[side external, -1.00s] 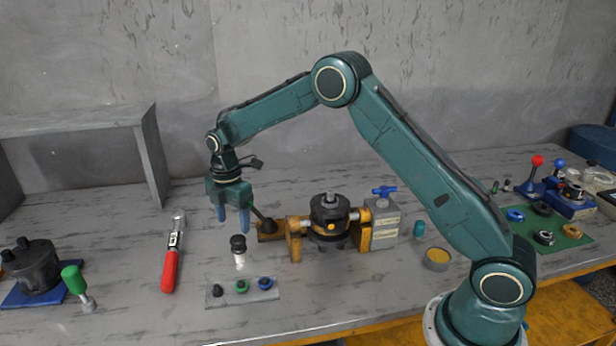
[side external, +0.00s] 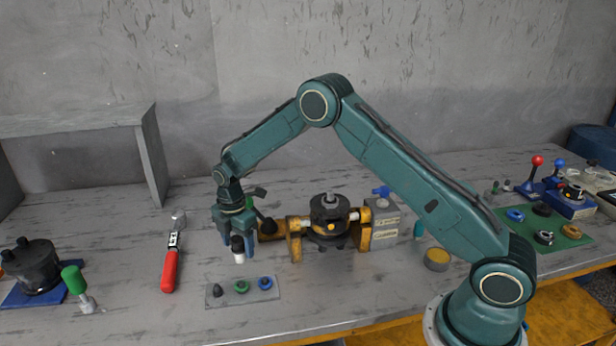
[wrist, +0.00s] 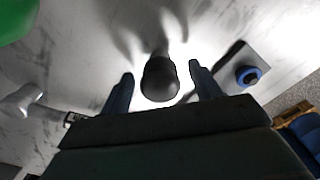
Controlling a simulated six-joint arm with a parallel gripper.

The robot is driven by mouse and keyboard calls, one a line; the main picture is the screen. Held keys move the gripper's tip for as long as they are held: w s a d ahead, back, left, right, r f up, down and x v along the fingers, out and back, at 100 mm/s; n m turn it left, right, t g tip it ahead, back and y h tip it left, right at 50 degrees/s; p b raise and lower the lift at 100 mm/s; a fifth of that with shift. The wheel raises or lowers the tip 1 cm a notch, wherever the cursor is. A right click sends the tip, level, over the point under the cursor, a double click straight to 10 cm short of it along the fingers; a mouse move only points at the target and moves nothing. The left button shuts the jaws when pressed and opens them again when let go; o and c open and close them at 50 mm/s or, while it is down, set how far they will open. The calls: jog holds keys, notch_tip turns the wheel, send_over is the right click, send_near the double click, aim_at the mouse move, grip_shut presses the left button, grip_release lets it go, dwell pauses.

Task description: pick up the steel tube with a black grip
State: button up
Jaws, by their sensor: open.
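The steel tube with a black grip (side external: 238,246) stands upright on the bench, left of the yellow vise. Its black top shows beside my gripper's fingers, and its pale lower part shows below. In the wrist view the black grip (wrist: 160,79) is seen from above, between my two fingertips. My gripper (side external: 235,246) points down and is open, with its fingers around the level of the grip. In the wrist view my gripper (wrist: 159,82) has a finger on each side of the grip, with a visible gap on both sides.
A grey plate (side external: 243,293) with small black, green and blue parts lies in front. A red-handled tool (side external: 170,262) and a green-handled tool (side external: 76,285) lie left. The yellow vise (side external: 294,246) with a black motor (side external: 330,214) stands close on the right.

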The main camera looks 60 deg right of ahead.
jog(key=shift+f, duration=1.4)
jog(key=c, duration=1.1)
